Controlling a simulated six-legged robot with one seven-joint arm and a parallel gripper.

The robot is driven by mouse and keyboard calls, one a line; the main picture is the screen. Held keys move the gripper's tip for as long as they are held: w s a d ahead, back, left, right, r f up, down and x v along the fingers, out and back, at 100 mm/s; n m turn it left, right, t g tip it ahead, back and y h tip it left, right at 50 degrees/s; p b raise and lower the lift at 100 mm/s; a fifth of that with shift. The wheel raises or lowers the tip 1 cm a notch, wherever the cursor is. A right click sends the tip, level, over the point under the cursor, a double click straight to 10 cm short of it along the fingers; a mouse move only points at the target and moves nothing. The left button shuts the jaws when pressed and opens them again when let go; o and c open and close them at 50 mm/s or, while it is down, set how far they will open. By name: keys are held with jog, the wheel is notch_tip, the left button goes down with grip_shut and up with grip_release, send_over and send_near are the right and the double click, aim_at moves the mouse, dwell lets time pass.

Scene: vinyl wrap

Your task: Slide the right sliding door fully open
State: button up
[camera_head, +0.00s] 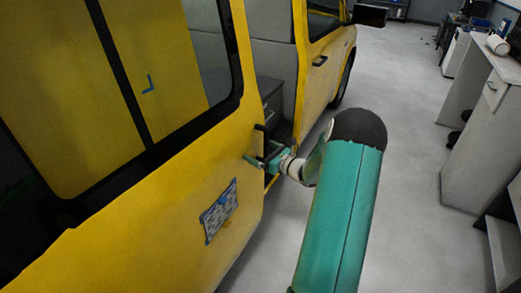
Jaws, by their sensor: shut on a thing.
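The yellow sliding door (150,185) with its dark window fills the left of the view. To the right of its edge, a gap shows a grey seat (275,60) and a dark drawer unit (268,92) inside the van. My gripper (254,158) is at the door's right edge, beside the dark handle (262,138). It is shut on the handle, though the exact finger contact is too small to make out. My green arm (340,215) reaches up from the bottom right.
The yellow front door (322,75) stands beyond the opening. Bare grey floor (400,130) lies to the right of the van. A white workbench (490,130) stands at the far right. A patterned patch (218,211) is on the sliding door.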

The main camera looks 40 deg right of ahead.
jog(key=shift+w+d, duration=0.4)
jog(key=shift+d, duration=0.2)
jog(key=shift+w+d, duration=0.4)
jog(key=shift+d, duration=0.2)
jog(key=shift+c, duration=0.3)
jog(key=shift+o, duration=0.3)
jog(key=shift+s+a+r, duration=0.1)
jog(key=shift+s, duration=0.05)
jog(key=shift+s+a+r, duration=0.5)
jog(key=shift+s+r, duration=0.05)
jog(key=shift+s, duration=0.2)
jog(key=c, duration=0.5)
jog(key=shift+w+d+f, duration=0.3)
jog(key=shift+w+f, duration=0.15)
jog(key=shift+w, duration=0.1)
jog(key=c, duration=0.4)
jog(key=shift+s+r, duration=0.15)
jog(key=shift+s, duration=0.05)
jog(key=shift+d, duration=0.15)
jog(key=shift+s+f, duration=0.15)
jog(key=shift+f, duration=0.05)
jog(key=s, duration=0.4)
jog(key=s+d, duration=0.1)
jog(key=s, duration=0.8)
jog(key=shift+s+d+r, duration=0.2)
jog(key=shift+d, duration=0.15)
